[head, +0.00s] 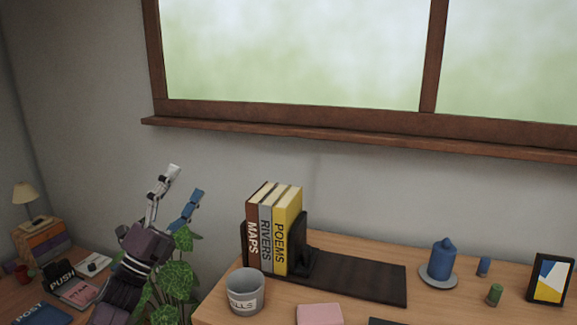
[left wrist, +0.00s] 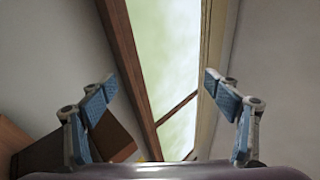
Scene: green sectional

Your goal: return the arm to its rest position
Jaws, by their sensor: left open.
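My left gripper (head: 180,190) is raised at the left of the head view, its fingers pointing up toward the wall below the window. It is open and empty. In the left wrist view its two blue-padded fingers (left wrist: 164,100) stand wide apart with nothing between them. In the head view it is left of the upright books and in front of a leafy green plant (head: 178,278), which it partly covers. My right gripper is in neither view.
A wooden desk (head: 375,312) holds books (head: 265,230) on a dark mat (head: 365,280), a grey cup (head: 245,292), a blue jar (head: 442,262) and a picture frame (head: 550,279). A lamp (head: 24,195) stands far left. The window sill (head: 350,137) juts out above.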

